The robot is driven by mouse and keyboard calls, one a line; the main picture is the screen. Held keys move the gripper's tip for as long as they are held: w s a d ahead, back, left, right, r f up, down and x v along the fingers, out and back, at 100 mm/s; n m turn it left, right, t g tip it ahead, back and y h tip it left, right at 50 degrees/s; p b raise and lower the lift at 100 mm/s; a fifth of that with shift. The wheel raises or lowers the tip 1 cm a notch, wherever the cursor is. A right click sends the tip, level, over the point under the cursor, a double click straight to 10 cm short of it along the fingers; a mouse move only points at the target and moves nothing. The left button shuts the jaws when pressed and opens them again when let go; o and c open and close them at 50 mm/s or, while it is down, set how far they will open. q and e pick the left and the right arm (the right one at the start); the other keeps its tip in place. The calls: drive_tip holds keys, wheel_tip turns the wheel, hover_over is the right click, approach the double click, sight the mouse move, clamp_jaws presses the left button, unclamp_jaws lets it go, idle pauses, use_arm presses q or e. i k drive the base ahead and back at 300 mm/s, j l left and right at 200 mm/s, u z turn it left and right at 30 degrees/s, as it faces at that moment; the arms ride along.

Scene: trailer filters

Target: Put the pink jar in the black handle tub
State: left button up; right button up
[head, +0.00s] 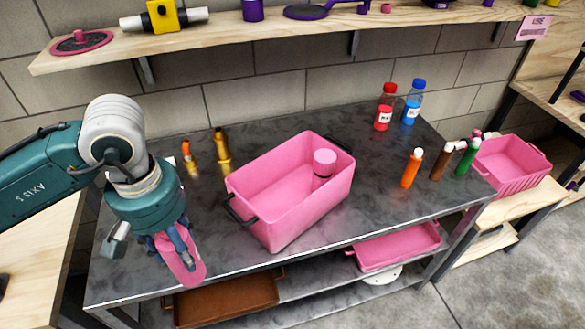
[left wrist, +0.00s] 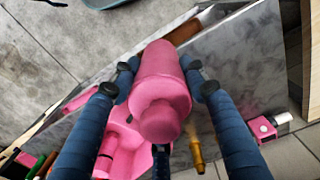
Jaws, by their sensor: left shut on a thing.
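The tub (head: 290,222) is pink with black handles at its two ends and stands on the dark worktable in the head view. It also shows, partly hidden, in the left wrist view (left wrist: 128,140). A pink container with a light pink lid (head: 323,162) stands inside it. My left gripper (head: 175,248) is shut on a pink jar (head: 188,269), left of the tub near the table's front edge. In the left wrist view the jar (left wrist: 163,85) sits between the blue fingers (left wrist: 160,78), its narrower end towards the camera. My right gripper is not in view.
Orange (head: 188,158) and gold (head: 222,152) bottles stand behind left of the tub. Red (head: 384,107) and blue (head: 412,102) bottles stand at the back right, with an orange bottle (head: 411,169) in front. Another pink tub (head: 510,162) stands right. A wooden shelf (head: 230,38) runs above.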

sight(262, 210)
drive_tip(key=i+l+u, duration=0.15)
drive_tip(key=l+u, duration=0.2)
drive_tip(key=l, duration=0.7)
drive_tip(key=l+u, duration=0.4)
drive_tip(key=l, duration=0.6)
drive_tip(key=i, duration=0.55)
